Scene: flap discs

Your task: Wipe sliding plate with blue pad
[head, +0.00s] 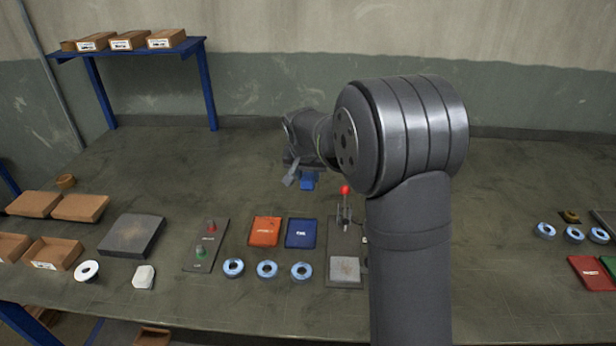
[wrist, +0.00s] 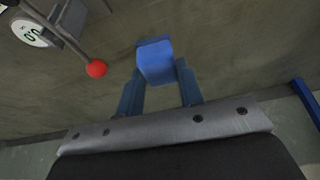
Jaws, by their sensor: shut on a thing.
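My gripper (head: 298,176) is shut on the blue pad (head: 309,182) and holds it above the table, behind the row of trays. In the wrist view the blue pad (wrist: 156,62) sits between the two blue fingertips of my gripper (wrist: 159,80). A light grey square plate (head: 345,268), which looks like the sliding plate, is at the front of a dark fixture. The fixture carries a lever with a red knob (head: 345,189). The pad is apart from the plate, behind it and to its left. My arm hides the fixture's right side.
An orange tray (head: 265,231) and a blue tray (head: 301,233) lie left of the fixture, with blue-ringed discs (head: 267,269) in front. The red knob (wrist: 96,69) and a round dial (wrist: 30,33) show in the wrist view. Table behind the trays is clear.

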